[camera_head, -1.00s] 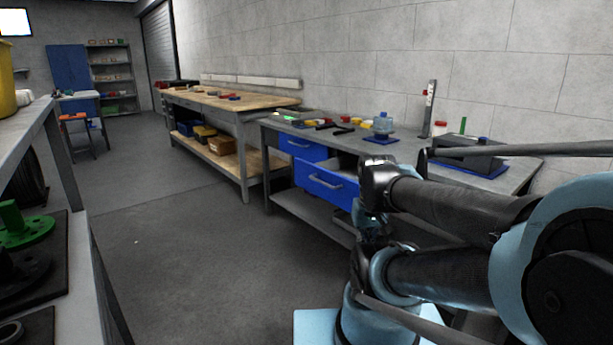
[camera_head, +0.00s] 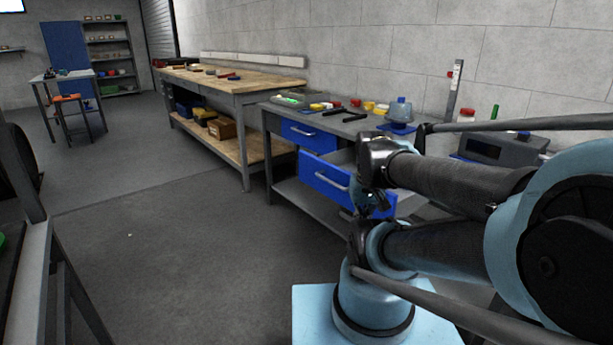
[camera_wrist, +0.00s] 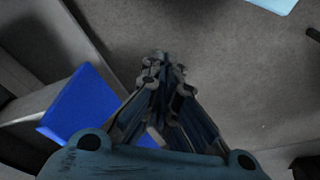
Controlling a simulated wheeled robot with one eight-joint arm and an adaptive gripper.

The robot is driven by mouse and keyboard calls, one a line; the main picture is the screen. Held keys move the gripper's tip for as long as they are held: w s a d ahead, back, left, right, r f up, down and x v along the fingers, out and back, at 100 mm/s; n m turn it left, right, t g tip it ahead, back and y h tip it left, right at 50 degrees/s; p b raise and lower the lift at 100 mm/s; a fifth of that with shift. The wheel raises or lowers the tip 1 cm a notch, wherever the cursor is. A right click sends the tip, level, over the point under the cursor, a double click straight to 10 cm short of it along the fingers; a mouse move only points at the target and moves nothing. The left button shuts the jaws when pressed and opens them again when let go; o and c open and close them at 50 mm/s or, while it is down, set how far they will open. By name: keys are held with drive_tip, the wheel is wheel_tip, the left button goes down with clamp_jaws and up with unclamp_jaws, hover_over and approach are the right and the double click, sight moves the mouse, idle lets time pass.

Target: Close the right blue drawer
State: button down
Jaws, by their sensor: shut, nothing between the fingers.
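The right blue drawer (camera_head: 324,178) sticks out of the grey workbench (camera_head: 283,167), pulled open, with its silver handle on the front. My arm covers its right part in the head view. In the wrist view the drawer's blue front (camera_wrist: 80,104) shows at the left, beside my gripper (camera_wrist: 162,62). The gripper's fingers are shut and empty, pointing at the floor. In the head view the gripper is mostly hidden by my arm, in front of the drawer's right end. I cannot tell whether it touches the drawer. The left blue drawer (camera_head: 303,134) looks closed.
A wooden-topped bench (camera_head: 245,82) stands behind to the left. Open floor (camera_head: 190,240) lies left of the workbench. Shelving edges the far left.

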sight(307, 174)
drive_tip(key=w+a+r+n+h, duration=0.1)
drive_tip(key=w+a+r+n, duration=0.2)
drive_tip(key=w+r+n, duration=0.35)
drive_tip(key=w+a+r+n+h, duration=0.1)
drive_tip(key=w+a+r+n, duration=0.15)
drive_tip(key=w+n, duration=0.6)
drive_tip(key=w+a+f+n+h, duration=0.25)
drive_tip(key=w+a+n, duration=0.75)
drive_tip(key=w+a, duration=0.6)
drive_tip(key=shift+y, duration=0.45)
drive_tip(key=shift+w+d+f, duration=1.1)
drive_tip(key=shift+d+f, duration=0.2)
drive_tip(key=shift+f, duration=0.35)
drive_tip(key=shift+w+d+f, duration=1.1)
drive_tip(key=shift+d+f, duration=0.2)
drive_tip(key=shift+f, duration=0.3)
drive_tip(key=shift+w+d+f, duration=1.1)
drive_tip(key=shift+d+f, duration=0.2)
drive_tip(key=shift+f, duration=0.35)
